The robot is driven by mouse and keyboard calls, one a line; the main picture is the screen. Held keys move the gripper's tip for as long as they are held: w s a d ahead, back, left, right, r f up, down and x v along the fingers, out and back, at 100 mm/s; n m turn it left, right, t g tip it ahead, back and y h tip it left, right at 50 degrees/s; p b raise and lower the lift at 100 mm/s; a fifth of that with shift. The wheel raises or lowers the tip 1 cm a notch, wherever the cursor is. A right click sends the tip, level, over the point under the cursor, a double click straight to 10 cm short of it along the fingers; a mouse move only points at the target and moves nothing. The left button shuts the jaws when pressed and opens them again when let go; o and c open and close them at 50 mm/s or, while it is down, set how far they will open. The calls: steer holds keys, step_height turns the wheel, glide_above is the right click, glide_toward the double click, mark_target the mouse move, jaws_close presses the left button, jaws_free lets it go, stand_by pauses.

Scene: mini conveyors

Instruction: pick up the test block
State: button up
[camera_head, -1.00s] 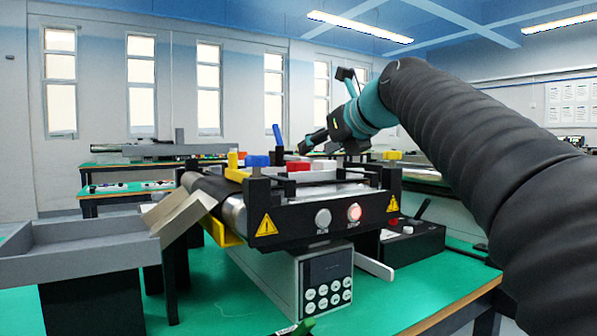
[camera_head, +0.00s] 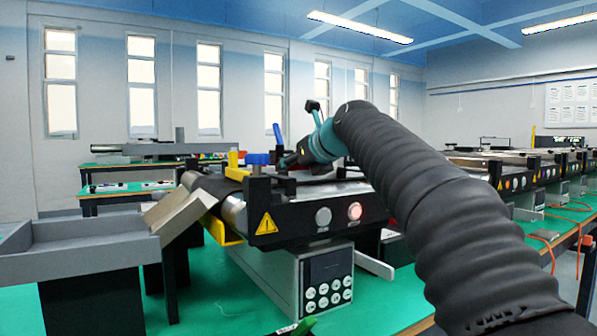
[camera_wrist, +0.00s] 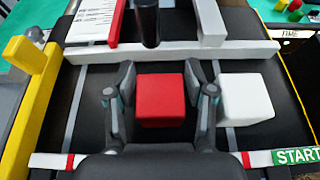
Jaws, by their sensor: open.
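A red block (camera_wrist: 160,101) sits on the black conveyor belt in the wrist view. It appears to be the test block, though no label shows on it. My gripper (camera_wrist: 160,74) is open, with one finger on each side of the red block. Small gaps seem to show beside it, and contact cannot be confirmed. A white block (camera_wrist: 246,98) sits just right of my right finger. In the head view my gripper (camera_head: 288,160) is low over the conveyor (camera_head: 300,222), and the arm hides most of the belt top.
A pale rail (camera_wrist: 170,52) crosses the belt beyond the blocks. A yellow post (camera_wrist: 36,100) stands left and a yellow strip (camera_wrist: 284,66) runs right. A black cylinder (camera_wrist: 148,22) stands beyond the rail. A grey tray (camera_head: 90,262) is at the left.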

steer(key=c, duration=1)
steer(key=shift+o, duration=0.2)
step_height(320, 180, up, 9)
steer(key=shift+w+r+p, duration=0.1)
steer(key=shift+w+p, duration=0.05)
steer(key=shift+p, duration=0.85)
steer(key=shift+r, duration=0.3)
steer(key=shift+r, duration=0.1)
